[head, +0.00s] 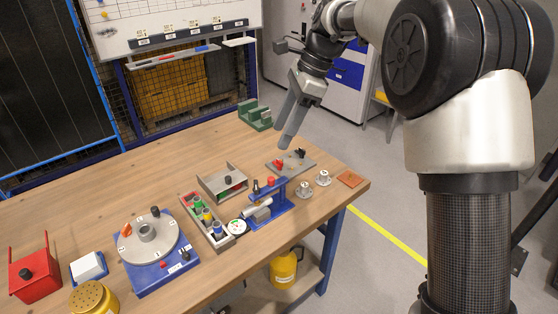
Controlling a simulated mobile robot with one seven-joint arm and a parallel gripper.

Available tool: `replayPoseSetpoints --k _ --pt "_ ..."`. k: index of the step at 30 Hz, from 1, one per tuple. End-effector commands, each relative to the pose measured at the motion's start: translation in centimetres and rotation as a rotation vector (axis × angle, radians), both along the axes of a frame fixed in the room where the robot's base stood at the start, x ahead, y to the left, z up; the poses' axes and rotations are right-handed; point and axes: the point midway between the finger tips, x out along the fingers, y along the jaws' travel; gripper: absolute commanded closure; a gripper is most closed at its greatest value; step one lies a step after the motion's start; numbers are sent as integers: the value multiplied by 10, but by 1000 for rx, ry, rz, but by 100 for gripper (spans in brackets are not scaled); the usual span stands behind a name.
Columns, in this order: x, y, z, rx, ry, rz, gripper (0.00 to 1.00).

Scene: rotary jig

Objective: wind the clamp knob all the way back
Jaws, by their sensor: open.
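A blue clamp fixture (283,203) stands near the table's front edge and carries a silver cylinder (258,214). Small red and dark knobs top it; I cannot tell for certain which is the clamp knob. Behind it lies a grey plate (303,167) with a red part (279,162) and a black knob (300,153). A rotary jig (140,243) with a grey disc on a blue base stands to the left. My gripper (286,138) is open and empty, pointing down above the table near the grey plate, apart from the knobs as far as I can tell.
A grey tray (222,241) holds coloured pieces, with an open grey box (239,190) behind it. Two small round metal parts (323,178) and an orange-brown square (351,179) lie at the right. A green block (255,116) stands at the back. The table's back left is clear.

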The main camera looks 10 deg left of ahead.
Motion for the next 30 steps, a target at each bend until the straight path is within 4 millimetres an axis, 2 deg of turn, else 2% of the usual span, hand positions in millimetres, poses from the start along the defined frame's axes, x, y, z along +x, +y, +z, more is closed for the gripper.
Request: replayPoseSetpoints --k 4,8,24,30 --pt "3 8 -4 4 23 -19 47" --pt "1 12 -17 4 25 -22 47" --pt "-13 53 -122 1 26 -19 47" --pt "-16 65 -150 3 24 -20 47"
